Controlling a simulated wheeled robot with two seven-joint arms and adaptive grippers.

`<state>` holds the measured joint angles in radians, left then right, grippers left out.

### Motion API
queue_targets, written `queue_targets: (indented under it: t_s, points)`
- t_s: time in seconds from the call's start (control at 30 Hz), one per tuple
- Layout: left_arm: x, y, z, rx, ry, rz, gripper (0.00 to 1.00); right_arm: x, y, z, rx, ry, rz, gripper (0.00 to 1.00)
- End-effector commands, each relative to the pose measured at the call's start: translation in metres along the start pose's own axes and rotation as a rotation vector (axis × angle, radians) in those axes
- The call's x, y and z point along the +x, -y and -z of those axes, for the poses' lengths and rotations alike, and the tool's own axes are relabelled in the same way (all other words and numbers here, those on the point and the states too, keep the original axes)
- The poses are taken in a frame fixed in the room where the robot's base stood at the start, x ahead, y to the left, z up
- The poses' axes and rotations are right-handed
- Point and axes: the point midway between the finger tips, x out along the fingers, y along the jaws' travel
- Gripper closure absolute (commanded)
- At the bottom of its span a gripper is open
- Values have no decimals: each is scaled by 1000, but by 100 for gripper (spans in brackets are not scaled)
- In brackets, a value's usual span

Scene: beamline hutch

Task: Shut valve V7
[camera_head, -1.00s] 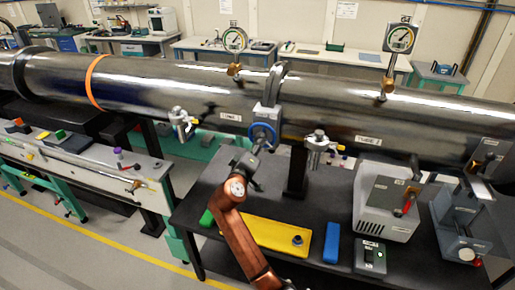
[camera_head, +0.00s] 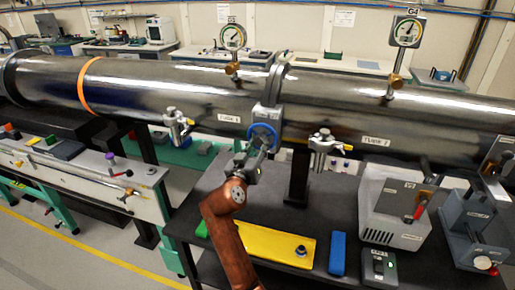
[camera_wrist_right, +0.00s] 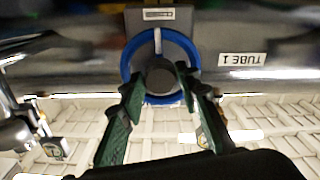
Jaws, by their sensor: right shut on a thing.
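A blue ring-shaped handwheel (camera_head: 262,131) sits on a grey valve body (camera_head: 266,112) at the flange between the two tube sections. It also shows as a blue ring around a dark hub in the right wrist view (camera_wrist_right: 160,40). My right gripper (camera_head: 256,150) is at the wheel from below and in front. In the right wrist view its two green-padded fingers (camera_wrist_right: 158,90) reach the lower part of the ring, one on each side of the hub, shut on the handwheel. No V7 label is readable. My left gripper is not in view.
The steel tube (camera_head: 180,90) runs across the scene. Smaller side valves (camera_head: 177,126) (camera_head: 324,142) flank the wheel. Below, a dark table (camera_head: 330,208) bears a yellow plate (camera_head: 275,243), a blue block (camera_head: 337,254) and a grey pump box (camera_head: 396,212). Gauges (camera_head: 233,38) (camera_head: 408,32) stand above.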

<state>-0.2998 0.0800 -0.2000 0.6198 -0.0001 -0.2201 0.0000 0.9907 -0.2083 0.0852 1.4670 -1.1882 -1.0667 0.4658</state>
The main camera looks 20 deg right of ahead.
Motion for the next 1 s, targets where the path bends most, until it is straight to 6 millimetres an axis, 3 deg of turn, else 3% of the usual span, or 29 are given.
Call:
queue_targets:
  t_s: [0.67,0.7,0.9,1.0]
  points:
    - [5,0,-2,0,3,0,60,0,1,-3,61,6,2,94]
    - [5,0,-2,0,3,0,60,0,1,-3,60,6,2,68]
    - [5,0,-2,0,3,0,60,0,1,-2,60,4,1,54]
    - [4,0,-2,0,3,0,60,0,1,-1,60,3,1,53]
